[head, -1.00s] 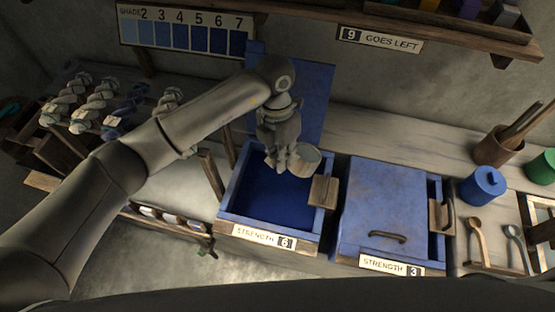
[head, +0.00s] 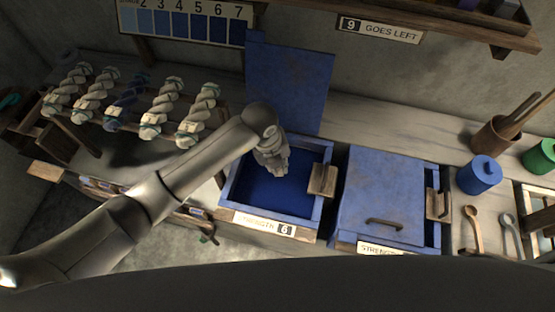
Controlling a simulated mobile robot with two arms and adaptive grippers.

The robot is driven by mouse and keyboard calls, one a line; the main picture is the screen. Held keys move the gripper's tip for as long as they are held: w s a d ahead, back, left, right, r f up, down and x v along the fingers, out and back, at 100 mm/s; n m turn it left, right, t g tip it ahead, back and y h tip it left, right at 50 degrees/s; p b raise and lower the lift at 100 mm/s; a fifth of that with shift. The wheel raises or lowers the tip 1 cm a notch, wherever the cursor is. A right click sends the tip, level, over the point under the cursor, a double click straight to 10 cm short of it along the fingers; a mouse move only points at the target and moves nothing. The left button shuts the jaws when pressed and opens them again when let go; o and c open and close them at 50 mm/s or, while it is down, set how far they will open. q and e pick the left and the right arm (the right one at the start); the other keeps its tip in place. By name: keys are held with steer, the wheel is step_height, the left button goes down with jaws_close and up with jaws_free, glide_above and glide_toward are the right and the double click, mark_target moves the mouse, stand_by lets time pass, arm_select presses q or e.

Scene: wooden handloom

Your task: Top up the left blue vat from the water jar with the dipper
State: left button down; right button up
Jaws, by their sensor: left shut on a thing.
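The left blue vat (head: 228,196) stands open, with dark blue liquid inside and a label reading strength 6 on its front. Its blue lid (head: 289,85) stands upright behind it. My left gripper (head: 275,172) is over the back left part of the vat's opening, pointing down. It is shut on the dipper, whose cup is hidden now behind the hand. I cannot make out a water jar for certain. My right gripper is not in view.
A second vat with a closed blue lid (head: 383,195) stands to the right. Beyond it are a blue lidded pot (head: 478,175), a green pot (head: 541,156), a holder with sticks (head: 494,141) and spoons (head: 474,228).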

arm_select(q)
steer(key=s+a+f+n+t+h+b, duration=0.3)
steer(key=a+f+n+t+h+b, duration=0.4)
steer(key=b, duration=1.9)
steer(key=shift+s+a+f+n+t+h, duration=0.3)
steer(key=shift+a+n+t+h, duration=0.15)
steer(key=shift+h, duration=2.55)
